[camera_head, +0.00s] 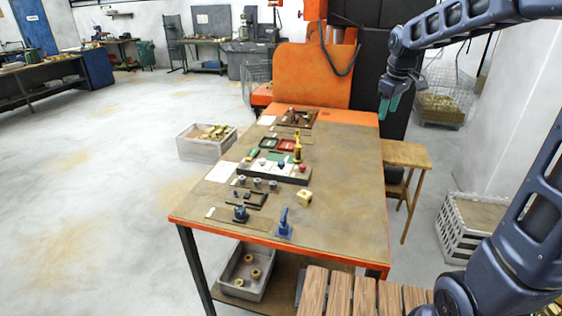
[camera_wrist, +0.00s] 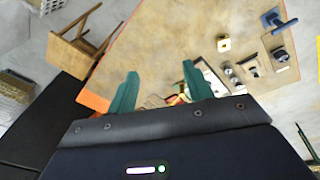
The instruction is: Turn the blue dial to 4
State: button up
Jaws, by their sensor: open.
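A long dark panel (camera_head: 290,177) lies across the middle of the worktable. A small blue spot (camera_head: 281,165) on its pale top may be the blue dial. It is too small for me to read a pointer or numbers. A red knob-like spot (camera_head: 303,166) is to its right. My gripper (camera_head: 388,106) is high beyond the table's right edge, well apart from the panel. In the wrist view its teal fingers (camera_wrist: 160,74) are spread with nothing between them. There the gripper body hides much of the panel area.
The brown worktable (camera_head: 345,190) holds a yellow-brass piece (camera_head: 297,148), a pale block (camera_head: 304,198), a blue upright part (camera_head: 284,224) and several small fittings. The orange machine (camera_head: 312,75) stands behind. A wooden stool (camera_head: 406,155) is at right. The table's right side is clear.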

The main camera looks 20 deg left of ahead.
jog(key=w+a+f+n, duration=0.4)
jog(key=w+a, duration=0.2)
jog(key=a, duration=0.5)
jog(key=n+g, duration=0.2)
jog(key=n, duration=0.7)
send_over(281, 163)
notch_tip(281, 163, down, 18)
jog(key=r, duration=0.1)
notch_tip(281, 163, down, 11)
jog(key=shift+w+r, duration=0.15)
jog(key=shift+r, duration=0.05)
jog(key=c, duration=1)
